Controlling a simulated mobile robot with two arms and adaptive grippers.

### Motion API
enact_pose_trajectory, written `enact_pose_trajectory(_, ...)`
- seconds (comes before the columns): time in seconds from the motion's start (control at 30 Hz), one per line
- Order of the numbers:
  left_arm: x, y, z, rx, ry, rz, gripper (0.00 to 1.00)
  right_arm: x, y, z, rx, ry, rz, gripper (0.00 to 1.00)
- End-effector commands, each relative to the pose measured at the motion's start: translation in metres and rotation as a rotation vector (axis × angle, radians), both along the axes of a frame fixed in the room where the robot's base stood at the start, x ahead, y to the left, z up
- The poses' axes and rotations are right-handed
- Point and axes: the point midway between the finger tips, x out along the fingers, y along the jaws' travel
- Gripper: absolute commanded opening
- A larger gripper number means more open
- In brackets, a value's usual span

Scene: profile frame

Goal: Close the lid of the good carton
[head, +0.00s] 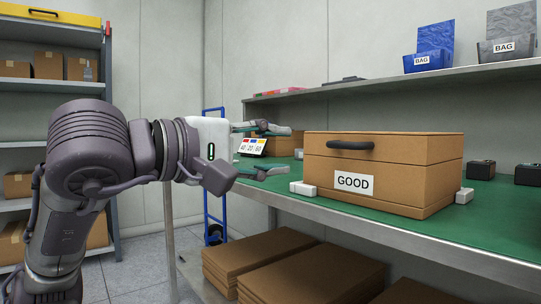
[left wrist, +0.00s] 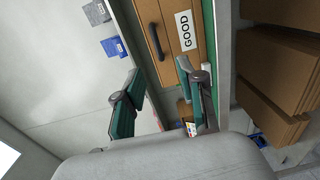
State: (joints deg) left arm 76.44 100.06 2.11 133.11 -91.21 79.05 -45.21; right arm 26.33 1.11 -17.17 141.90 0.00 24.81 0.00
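The good carton (head: 400,185) is a brown box with a white GOOD label on its front, standing on the green bench top. Its lid (head: 420,149), with a black handle (head: 350,145) at the front, lies level on the body, and I see no gap. In the left wrist view the carton (left wrist: 188,65) appears turned on its side, beyond the fingers. My left gripper (head: 277,150) is open and empty, left of the carton and apart from it. Its spread fingers also show in the left wrist view (left wrist: 160,95). My right gripper is not in view.
Small white blocks (head: 303,188) sit by the carton's base corners. Another brown box (head: 285,145) and a numbered card (head: 252,146) are behind my gripper. A shelf (head: 400,82) with bag bins runs above. Flat cartons (head: 310,270) lie below the bench. Black cases (head: 481,170) stand right.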

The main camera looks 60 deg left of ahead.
Motion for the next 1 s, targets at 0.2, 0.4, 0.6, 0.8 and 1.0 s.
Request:
enact_pose_trajectory(0.2, 0.000, 0.000, 0.000, 0.000, 0.000, 0.000, 0.39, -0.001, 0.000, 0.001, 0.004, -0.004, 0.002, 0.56)
enact_pose_trajectory(0.4, 0.000, 0.000, 0.000, 0.000, 0.001, 0.001, 0.39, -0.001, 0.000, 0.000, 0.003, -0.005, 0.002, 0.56)
enact_pose_trajectory(0.6, -0.010, 0.000, 0.002, -0.001, -0.003, 0.002, 0.39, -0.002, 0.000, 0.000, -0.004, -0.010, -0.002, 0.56)
enact_pose_trajectory(0.8, -0.047, -0.002, 0.004, -0.001, -0.007, 0.004, 0.39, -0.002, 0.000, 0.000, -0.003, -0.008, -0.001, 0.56)
enact_pose_trajectory(1.0, -0.089, -0.004, 0.005, -0.001, -0.004, 0.004, 0.39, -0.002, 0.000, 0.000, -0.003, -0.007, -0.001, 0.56)
